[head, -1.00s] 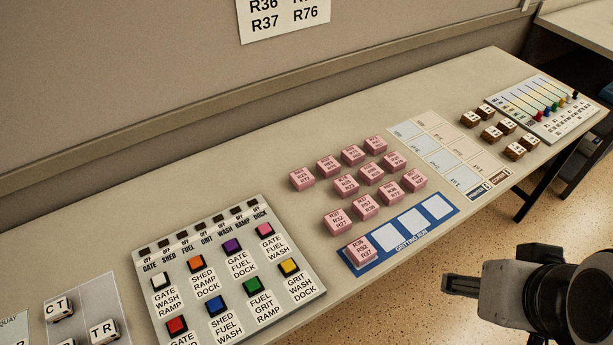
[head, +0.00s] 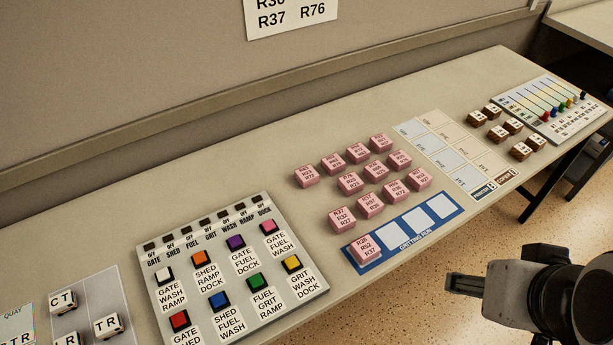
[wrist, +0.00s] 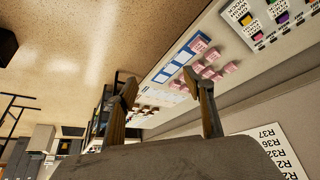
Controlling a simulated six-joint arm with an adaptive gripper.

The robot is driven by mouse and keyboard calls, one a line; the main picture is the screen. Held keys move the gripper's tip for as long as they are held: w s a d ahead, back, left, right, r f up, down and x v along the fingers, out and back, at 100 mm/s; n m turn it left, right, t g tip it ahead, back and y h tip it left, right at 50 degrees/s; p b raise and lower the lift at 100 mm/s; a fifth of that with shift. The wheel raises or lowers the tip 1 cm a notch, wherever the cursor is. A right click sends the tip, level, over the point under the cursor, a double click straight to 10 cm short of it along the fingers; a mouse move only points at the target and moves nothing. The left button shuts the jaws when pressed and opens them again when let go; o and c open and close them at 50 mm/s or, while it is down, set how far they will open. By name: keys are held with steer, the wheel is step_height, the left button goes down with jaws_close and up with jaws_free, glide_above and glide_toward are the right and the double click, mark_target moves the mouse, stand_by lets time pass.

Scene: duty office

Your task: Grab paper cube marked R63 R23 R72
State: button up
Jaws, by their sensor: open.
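Several pink paper cubes with printed codes stand in rows on the desk. The leftmost cube of the back row (head: 306,176) seems to carry R63 R23 R72, but its print is too small to read surely. Another cube (head: 365,248), reading about R36 R52 R37, sits in the first square of the blue gritting-run strip (head: 408,236). My gripper (head: 450,284) is off the desk's front edge at the lower right, apart from the cubes. In the wrist view my gripper (wrist: 160,78) has its fingers spread with nothing between them; the pink cubes (wrist: 212,56) are beyond.
A button panel (head: 190,242) lies left of the cubes, with white lettered cubes (head: 106,326) farther left. Right of them are a pale card grid (head: 446,150), brown cubes (head: 510,127) and a slider board (head: 552,108). A wall sheet (head: 290,14) hangs behind. Bare desk lies behind the cubes.

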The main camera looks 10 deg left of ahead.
steer(key=shift+o, duration=0.6)
steer(key=shift+w, duration=0.1)
